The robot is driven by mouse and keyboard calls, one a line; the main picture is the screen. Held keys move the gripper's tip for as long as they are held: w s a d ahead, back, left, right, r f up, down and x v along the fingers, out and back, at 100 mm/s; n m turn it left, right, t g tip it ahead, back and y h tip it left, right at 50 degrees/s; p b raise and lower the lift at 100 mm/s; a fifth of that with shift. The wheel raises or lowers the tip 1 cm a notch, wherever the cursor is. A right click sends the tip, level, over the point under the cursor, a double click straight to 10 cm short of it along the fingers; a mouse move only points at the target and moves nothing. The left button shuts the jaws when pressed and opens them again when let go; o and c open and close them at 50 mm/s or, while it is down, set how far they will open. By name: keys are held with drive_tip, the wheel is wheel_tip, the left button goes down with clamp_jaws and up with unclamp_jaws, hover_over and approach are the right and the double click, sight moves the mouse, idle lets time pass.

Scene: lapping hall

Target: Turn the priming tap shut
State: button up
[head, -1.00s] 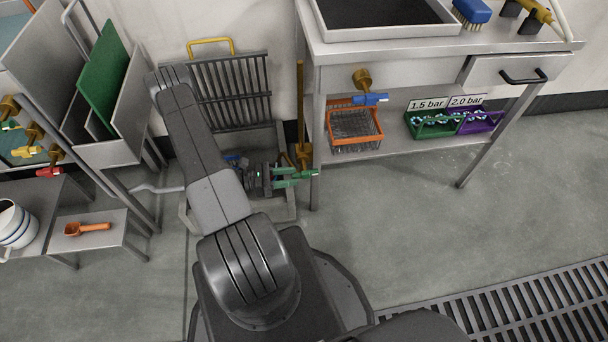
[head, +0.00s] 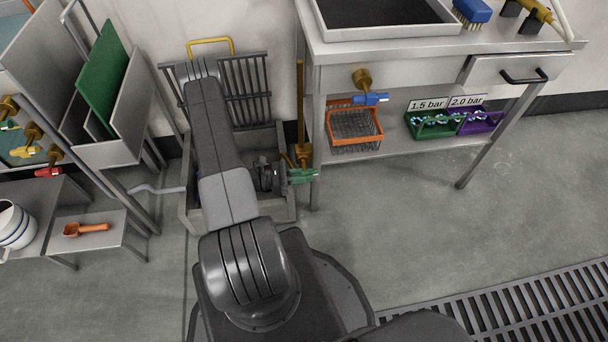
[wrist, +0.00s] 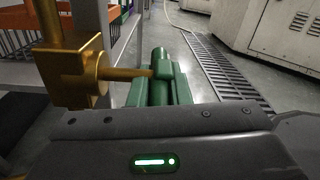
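A brass standpipe (head: 301,110) rises beside the left leg of the bench. A tap with a green handle (head: 303,176) sits at its foot, low near the floor. In the wrist view the brass tap body (wrist: 85,72) stands at the left, and a stem runs right from it to the green handle (wrist: 158,85). My gripper (head: 268,174) is low beside the handle's left side, mostly hidden behind my arm. In the wrist view its dark housing with a lit green lamp covers the foreground. The fingers are hidden, so contact with the handle cannot be told.
A grey tray (head: 192,214) lies under my arm. The bench has a blue-handled tap (head: 370,99), an orange basket (head: 354,143), and green (head: 432,130) and purple (head: 478,124) bins. A low side table (head: 100,242) stands left. Floor to the right is open, with a grating (head: 530,310).

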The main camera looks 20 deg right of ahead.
drive_tip(key=shift+r+y, duration=0.15)
drive_tip(key=shift+y, duration=0.45)
clamp_jaws()
drive_tip(key=shift+y+p, duration=0.3)
drive_tip(key=shift+y, duration=0.1)
drive_tip(key=o, duration=0.8)
unclamp_jaws()
drive_tip(key=shift+o, duration=0.2)
drive_tip(key=shift+a, duration=0.1)
drive_tip(key=p+v, duration=0.1)
drive_tip(key=v, duration=1.2)
drive_tip(key=shift+a, duration=0.35)
